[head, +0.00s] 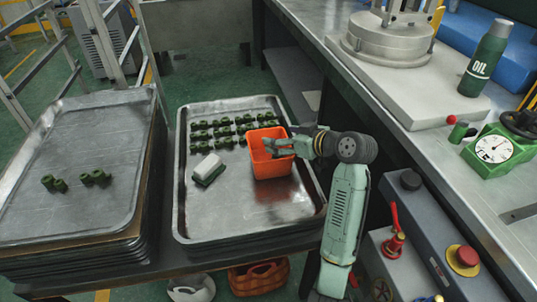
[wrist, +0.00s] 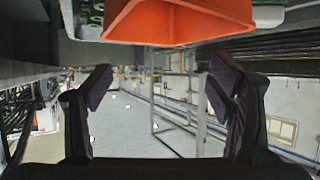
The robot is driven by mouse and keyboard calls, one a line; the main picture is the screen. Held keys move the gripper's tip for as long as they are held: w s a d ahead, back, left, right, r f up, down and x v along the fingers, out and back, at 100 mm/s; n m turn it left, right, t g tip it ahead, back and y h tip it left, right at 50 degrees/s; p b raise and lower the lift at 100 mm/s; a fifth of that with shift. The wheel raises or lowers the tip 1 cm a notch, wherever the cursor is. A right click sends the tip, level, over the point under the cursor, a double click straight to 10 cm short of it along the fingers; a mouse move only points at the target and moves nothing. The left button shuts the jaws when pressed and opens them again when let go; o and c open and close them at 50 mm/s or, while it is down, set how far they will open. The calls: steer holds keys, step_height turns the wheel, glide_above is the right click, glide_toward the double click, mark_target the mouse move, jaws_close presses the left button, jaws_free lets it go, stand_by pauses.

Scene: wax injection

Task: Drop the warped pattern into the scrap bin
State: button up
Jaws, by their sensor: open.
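The orange bin (head: 272,165) stands on the right-hand metal tray (head: 260,222). Its wall and rim also show at the top of the wrist view (wrist: 165,22). My gripper (head: 272,146) is level, with its fingers at the bin's upper part in the head view. In the wrist view my gripper (wrist: 160,88) is open, with nothing between the fingers. Several dark green patterns (head: 222,131) lie in rows at the back of the tray. Which pattern is warped cannot be told, and the inside of the bin is mostly hidden.
A white and green block (head: 207,169) lies left of the bin. The left tray stack (head: 75,215) carries several green pieces (head: 95,177). A workbench with a gauge (head: 494,149) and an oil bottle (head: 486,60) stands at the right. The tray's front is clear.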

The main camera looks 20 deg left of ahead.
steer(key=v, duration=0.9)
steer(key=shift+r, duration=0.15)
steer(key=shift+s+d, duration=0.1)
steer(key=shift+d, duration=0.05)
